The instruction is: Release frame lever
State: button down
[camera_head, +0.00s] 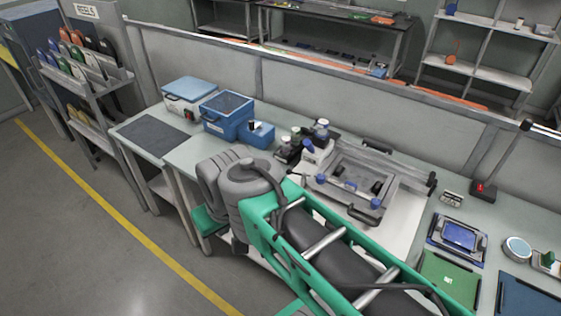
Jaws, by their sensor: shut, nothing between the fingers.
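A grey rectangular frame fixture (390,172) stands on the light bench right of the picture's middle. Blue knobs (350,187) sit along its near side. A black handle (364,216) shows at its near edge and another (378,146) at its far side. A long bar with a dark end (432,183) runs along the fixture's far right side; I cannot tell which part is the frame lever. My green and grey arm fills the lower middle, in front of the fixture's near left side. My gripper's fingers cannot be made out.
Blue bins (228,128) and a white box with a blue lid (188,111) stand left of the fixture. Bottles (321,131) stand close to its left end. A blue-screened device (460,235), green mat (449,275) and red-topped box (484,190) are on the right. A low partition (300,95) runs behind.

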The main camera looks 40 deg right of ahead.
aim_at(289, 171)
jog(key=u, duration=0.35)
jog(key=i, duration=0.95)
